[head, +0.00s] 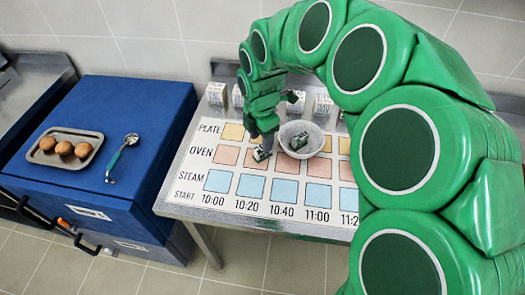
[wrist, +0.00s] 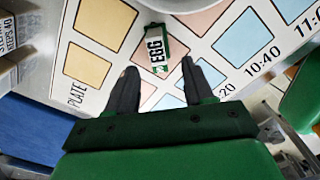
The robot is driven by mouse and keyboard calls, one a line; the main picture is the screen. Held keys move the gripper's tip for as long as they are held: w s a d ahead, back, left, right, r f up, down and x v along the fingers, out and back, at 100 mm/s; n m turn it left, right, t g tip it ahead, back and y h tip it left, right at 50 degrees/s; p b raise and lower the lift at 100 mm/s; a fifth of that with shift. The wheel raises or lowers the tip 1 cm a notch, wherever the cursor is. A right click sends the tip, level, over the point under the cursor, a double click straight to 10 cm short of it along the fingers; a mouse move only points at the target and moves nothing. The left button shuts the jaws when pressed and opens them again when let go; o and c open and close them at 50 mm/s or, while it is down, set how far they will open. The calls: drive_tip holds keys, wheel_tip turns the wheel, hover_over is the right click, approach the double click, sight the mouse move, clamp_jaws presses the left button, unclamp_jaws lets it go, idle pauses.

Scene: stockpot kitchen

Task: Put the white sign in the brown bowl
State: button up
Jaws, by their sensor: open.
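A small white sign with green edges and the word EGG (wrist: 157,60) lies on the printed board, on the pink OVEN row. It also shows in the head view (head: 260,154). My gripper (wrist: 158,70) is open above it, with one finger on each side of the sign in the wrist view; I cannot tell whether they touch it. In the head view, my gripper hangs at the end of the green arm, just left of the bowl. The bowl (head: 316,147) looks pale grey, not brown. It holds another small green and white piece (head: 300,141).
Several white printed blocks stand along the back of the board, one at the left (head: 215,93). The board (head: 190,195) lies on a metal table. A blue cabinet (head: 110,95) at left carries a tray (head: 45,156) of brown round things and a green-handled spoon (head: 122,155).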

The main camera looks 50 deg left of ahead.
sight(260, 156)
drive_tip(key=shift+w+a+f, duration=0.1)
drive_tip(key=shift+w+f, duration=0.05)
drive_tip(key=shift+f, duration=0.8)
drive_tip(key=shift+w+d+f, duration=0.1)
drive_tip(key=shift+w+f, duration=0.1)
drive_tip(key=shift+f, duration=0.75)
drive_tip(key=shift+w+a+f, duration=0.1)
drive_tip(key=shift+w+f, duration=0.05)
drive_tip(key=shift+f, duration=0.8)
clamp_jaws()
